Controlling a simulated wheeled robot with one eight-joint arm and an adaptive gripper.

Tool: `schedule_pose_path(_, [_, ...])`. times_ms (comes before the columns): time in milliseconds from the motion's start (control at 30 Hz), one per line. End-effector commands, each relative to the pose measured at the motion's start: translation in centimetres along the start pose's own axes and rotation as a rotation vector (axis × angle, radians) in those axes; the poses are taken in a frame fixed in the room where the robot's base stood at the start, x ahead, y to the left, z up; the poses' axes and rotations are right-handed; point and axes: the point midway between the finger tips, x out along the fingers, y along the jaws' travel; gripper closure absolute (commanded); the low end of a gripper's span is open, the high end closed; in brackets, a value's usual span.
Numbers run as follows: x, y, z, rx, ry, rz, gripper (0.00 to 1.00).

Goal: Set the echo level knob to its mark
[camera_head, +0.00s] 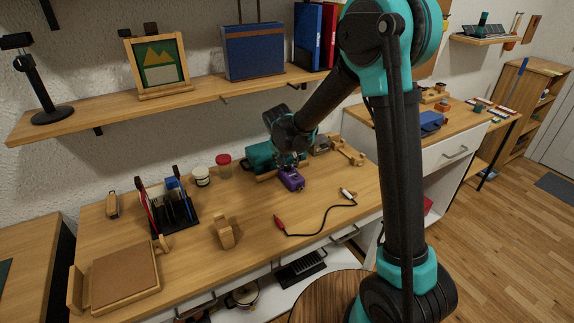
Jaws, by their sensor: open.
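A small purple box (292,180) sits on the wooden desk, towards its back right. It looks like an effect pedal, but its knob and any mark are too small to make out. My arm reaches over the desk from the right, and my gripper (291,166) points down just above and behind the purple box. The jaws are open, small and dark. I cannot tell whether they touch the box or surround a knob. My wrist hides part of the area behind the box.
A black cable with a red plug (279,222) lies on the desk in front of the box. A teal object (259,157) stands just behind it. A pen holder (172,212), jars and a wooden block (224,232) are to the left. A wall shelf (205,88) hangs above.

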Motion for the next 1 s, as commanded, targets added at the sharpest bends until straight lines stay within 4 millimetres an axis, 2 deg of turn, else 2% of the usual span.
schedule_pose_path(167, [0.89,0.02,0.03,0.0,0.0,0.0,0.55])
schedule_pose_path(433, [0.97,0.01,0.03,-0.001,0.0,0.0,0.55])
schedule_pose_path(800, [0.94,0.01,0.03,-0.001,0.0,0.0,1.0])
schedule_pose_path(1000, [0.94,0.03,0.03,-0.008,0.0,-0.003,1.0])
